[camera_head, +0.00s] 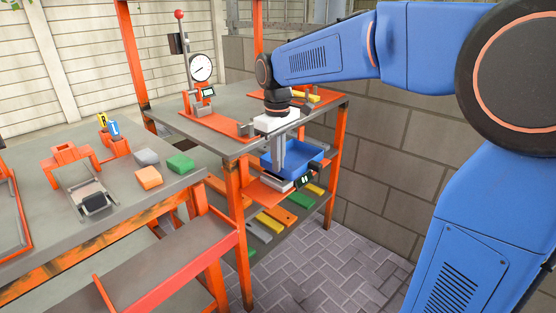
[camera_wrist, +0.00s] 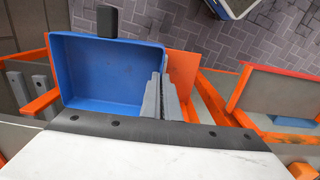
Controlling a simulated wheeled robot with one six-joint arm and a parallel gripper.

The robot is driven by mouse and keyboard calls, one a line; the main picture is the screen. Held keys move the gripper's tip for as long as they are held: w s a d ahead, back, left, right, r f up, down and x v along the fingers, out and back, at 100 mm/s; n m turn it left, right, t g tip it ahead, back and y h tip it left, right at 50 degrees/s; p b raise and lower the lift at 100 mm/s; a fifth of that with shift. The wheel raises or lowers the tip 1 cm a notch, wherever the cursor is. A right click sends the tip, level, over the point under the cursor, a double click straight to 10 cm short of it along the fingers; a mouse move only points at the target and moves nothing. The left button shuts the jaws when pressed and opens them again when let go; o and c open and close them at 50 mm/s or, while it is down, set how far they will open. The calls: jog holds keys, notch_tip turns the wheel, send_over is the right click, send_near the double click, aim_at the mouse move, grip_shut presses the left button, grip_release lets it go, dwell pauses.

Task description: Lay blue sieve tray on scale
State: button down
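The blue sieve tray (camera_head: 309,151) is at the right end of the workbench, over an orange shelf with a dark display. This display (camera_head: 305,181) and a grey plate (camera_head: 279,184) look like parts of the scale. My gripper (camera_head: 278,160) points down at the tray's near side. In the wrist view its grey fingers (camera_wrist: 163,95) straddle the tray's right wall and look closed on it. I cannot tell whether the tray touches the scale; its underside is hidden.
A dial gauge (camera_head: 201,67) on an orange stand is on the bench behind. A left table holds green (camera_head: 180,164) and orange (camera_head: 148,177) blocks. Coloured planks (camera_head: 271,222) lie on the lower shelf. An orange post (camera_head: 236,205) stands close left of the tray.

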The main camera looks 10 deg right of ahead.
jog(key=shift+f, duration=0.35)
jog(key=c, duration=1.9)
grip_release()
jog(key=shift+c, duration=0.2)
notch_tip(320, 180, up, 17)
jog(key=shift+r, duration=0.2)
jog(key=shift+s, duration=0.1)
jog(key=s+d+f+m+t, duration=0.1)
jog(key=s+d+f+m, duration=0.1)
jog(key=s+d+f, duration=0.2)
jog(key=s+d+f+m+t, duration=0.2)
jog(key=s+d+f, duration=0.2)
jog(key=s+f, duration=0.7)
jog(key=s+d+f+m+t, duration=0.1)
jog(key=s+d+f+m, duration=0.2)
jog(key=s+d+f, duration=0.2)
jog(key=s+f, duration=0.3)
jog(key=s, duration=0.4)
jog(key=shift+s+t, duration=0.15)
jog(key=shift+t, duration=0.15)
